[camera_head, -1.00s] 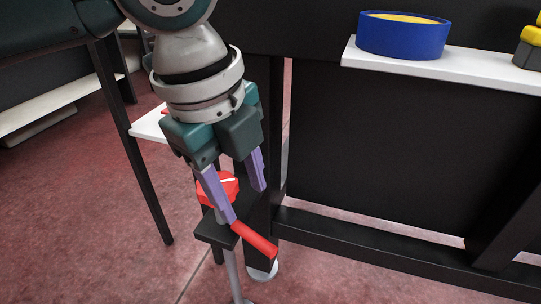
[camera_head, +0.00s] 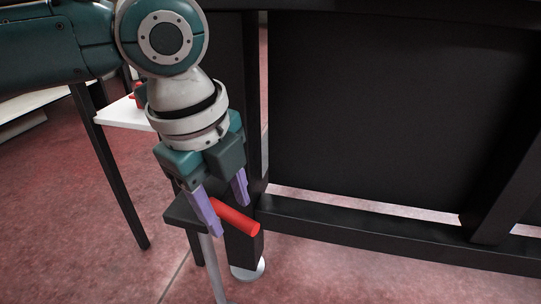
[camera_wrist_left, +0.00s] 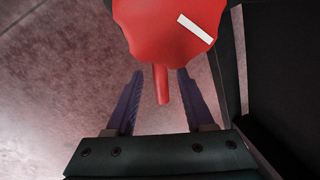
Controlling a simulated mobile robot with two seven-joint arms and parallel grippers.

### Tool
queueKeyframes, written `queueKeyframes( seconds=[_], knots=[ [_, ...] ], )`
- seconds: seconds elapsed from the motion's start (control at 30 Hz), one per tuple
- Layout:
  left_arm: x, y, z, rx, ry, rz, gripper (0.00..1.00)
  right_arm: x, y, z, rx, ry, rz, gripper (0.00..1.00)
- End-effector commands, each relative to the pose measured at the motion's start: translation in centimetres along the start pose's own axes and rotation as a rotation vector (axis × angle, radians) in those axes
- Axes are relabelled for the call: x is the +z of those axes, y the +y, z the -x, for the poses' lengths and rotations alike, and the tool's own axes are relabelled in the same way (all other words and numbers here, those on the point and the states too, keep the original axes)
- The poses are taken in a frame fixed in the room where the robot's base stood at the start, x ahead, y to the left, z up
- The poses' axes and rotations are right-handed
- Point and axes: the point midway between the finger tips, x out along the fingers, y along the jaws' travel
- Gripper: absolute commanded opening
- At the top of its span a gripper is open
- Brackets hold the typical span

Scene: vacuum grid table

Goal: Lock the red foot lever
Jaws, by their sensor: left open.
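My right gripper is not in view.
A black crossbar (camera_head: 350,230) runs to the right. A white shelf (camera_head: 122,114) stands at the left. The red floor in front is open.

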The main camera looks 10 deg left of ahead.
Motion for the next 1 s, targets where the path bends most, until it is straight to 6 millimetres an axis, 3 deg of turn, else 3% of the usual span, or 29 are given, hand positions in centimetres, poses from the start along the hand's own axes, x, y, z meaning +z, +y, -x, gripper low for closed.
queueKeyframes(
  seconds=[0.07,0.5,1.0],
  knots=[
    [-0.01,-0.02,0.04,0.0,0.0,0.0,0.51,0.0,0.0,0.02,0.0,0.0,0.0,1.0],
    [-0.01,-0.01,0.04,0.0,0.0,0.001,0.01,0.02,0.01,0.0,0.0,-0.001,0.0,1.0],
    [0.0,0.0,0.03,0.0,0.0,0.001,0.0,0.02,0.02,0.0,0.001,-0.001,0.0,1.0]
  ],
)
